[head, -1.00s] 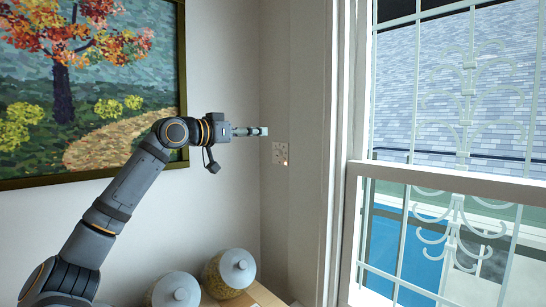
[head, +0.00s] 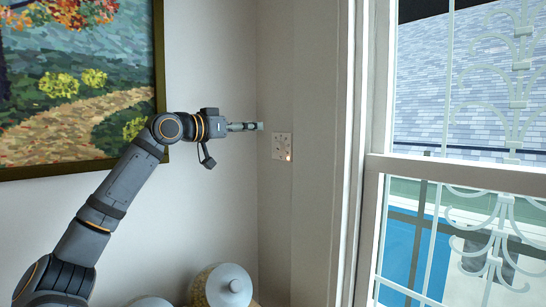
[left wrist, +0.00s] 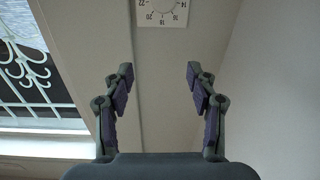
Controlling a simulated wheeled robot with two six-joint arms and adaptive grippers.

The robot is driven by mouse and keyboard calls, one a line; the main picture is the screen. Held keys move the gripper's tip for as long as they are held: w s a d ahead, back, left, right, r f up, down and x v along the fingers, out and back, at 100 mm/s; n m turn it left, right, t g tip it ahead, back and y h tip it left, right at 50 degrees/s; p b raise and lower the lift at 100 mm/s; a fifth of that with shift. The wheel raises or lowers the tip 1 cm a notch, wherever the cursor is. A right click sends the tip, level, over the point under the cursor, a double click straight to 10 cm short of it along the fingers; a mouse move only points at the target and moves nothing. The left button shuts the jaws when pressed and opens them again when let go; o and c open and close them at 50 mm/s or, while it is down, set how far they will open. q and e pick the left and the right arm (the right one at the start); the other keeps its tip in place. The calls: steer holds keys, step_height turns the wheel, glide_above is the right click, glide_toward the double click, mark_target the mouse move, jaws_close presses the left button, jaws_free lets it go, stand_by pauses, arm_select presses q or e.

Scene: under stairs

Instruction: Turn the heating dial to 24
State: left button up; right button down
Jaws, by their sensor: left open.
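The heating dial's white square plate (head: 282,147) is on the narrow wall strip between the corner and the window frame, with a small orange glow at its lower right. In the left wrist view the dial plate (left wrist: 163,10) is cut off by the top edge. It shows upside down, with numbers 14 to 22 legible; the pointer's setting cannot be read. My left gripper (head: 259,126) points right, just left of and slightly above the plate, apart from it. Its fingers stand apart and empty in the left wrist view (left wrist: 157,76). My right gripper is out of view.
A framed painting (head: 75,90) hangs on the left wall behind my left arm. A lidded glass jar (head: 222,287) stands below, with another lid (head: 150,302) at the bottom edge. The barred window (head: 460,160) and its frame (head: 350,160) are right of the dial.

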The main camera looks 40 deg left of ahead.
mark_target(276, 147)
arm_select(q)
step_height(276, 147, down, 7)
steer(key=b, duration=0.5)
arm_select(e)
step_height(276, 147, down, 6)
arm_select(q)
steer(key=w+p, duration=0.7)
steer(key=w+r+p, duration=0.1)
steer(key=w+p, duration=0.2)
steer(key=shift+w+d, duration=0.1)
steer(key=shift+w, duration=0.05)
steer(key=shift+w+f, duration=0.1)
steer(key=shift+w, duration=0.1)
steer(key=shift+f, duration=0.1)
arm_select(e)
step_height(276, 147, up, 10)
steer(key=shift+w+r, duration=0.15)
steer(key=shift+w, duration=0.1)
